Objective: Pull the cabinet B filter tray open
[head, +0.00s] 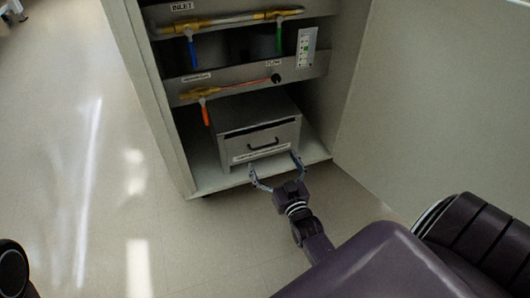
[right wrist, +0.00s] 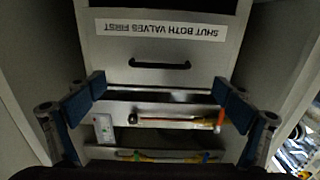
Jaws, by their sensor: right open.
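The filter tray (head: 285,133) is a grey metal box low in the open cabinet, its front flush with the housing. Its dark bar handle (head: 264,145) is on the front, above a white label strip. In the right wrist view, which is upside down, the handle (right wrist: 160,65) lies between and beyond the fingers, and the label (right wrist: 160,29) reads "SHUT BOTH VALVES FIRST". My right gripper (head: 273,164) is open and empty just in front of the tray, fingers either side of the handle, apart from it. My left gripper is not in view. No cabinet letter is readable.
Above the tray, an upper pipe carries a blue lever (head: 192,52) and a green lever (head: 279,38), both hanging down across it. An orange lever (head: 205,115) hangs from the lower line. The cabinet's side panels (head: 160,90) flank the opening.

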